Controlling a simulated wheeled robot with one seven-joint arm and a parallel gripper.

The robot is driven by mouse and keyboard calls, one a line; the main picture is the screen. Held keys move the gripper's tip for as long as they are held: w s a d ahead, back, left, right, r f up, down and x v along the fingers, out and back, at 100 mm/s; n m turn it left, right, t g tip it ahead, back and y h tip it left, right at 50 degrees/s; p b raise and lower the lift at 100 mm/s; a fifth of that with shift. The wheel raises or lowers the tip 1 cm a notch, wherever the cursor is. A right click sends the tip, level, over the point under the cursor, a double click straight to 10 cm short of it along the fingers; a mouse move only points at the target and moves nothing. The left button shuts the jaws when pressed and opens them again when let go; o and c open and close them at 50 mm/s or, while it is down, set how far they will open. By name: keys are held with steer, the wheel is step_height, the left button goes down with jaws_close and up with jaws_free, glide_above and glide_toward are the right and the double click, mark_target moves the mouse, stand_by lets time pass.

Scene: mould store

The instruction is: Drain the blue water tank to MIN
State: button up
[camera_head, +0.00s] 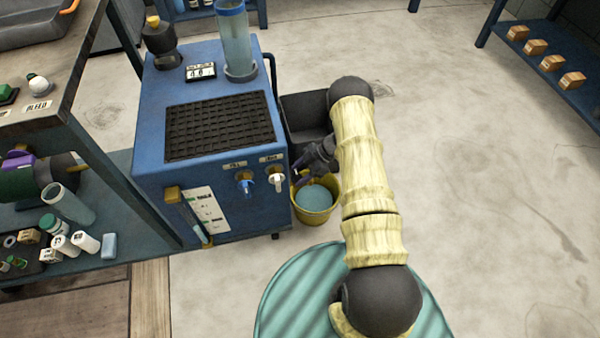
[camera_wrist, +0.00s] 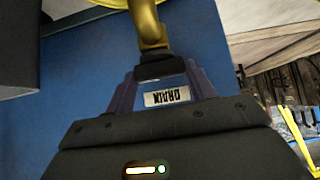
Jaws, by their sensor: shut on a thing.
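The blue water tank (camera_head: 228,75) is a boxy blue unit with a black grille on top. Its front has two taps under small labels, a blue-handled left tap (camera_head: 244,183) and a pale right tap (camera_head: 276,181). A sight tube with a marked plate (camera_head: 203,205) is at the front left; I cannot read its level. My gripper (camera_head: 298,172) is beside the right tap. In the wrist view, my gripper (camera_wrist: 161,76) is shut on the dark handle of the brass drain tap (camera_wrist: 149,25), with the DRAIN label (camera_wrist: 167,96) upside down between the fingers.
A yellow bucket (camera_head: 331,181) with blue-grey water stands on the floor below the taps. A dark bin (camera_head: 305,112) is behind it. A ribbed teal round top (camera_head: 290,300) is in front.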

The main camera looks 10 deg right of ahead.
steer(key=o, duration=1)
steer(key=p+v, duration=0.4)
steer(key=v, duration=1.3)
steer(key=shift+d+r+p, duration=0.2)
steer(key=shift+p, duration=0.15)
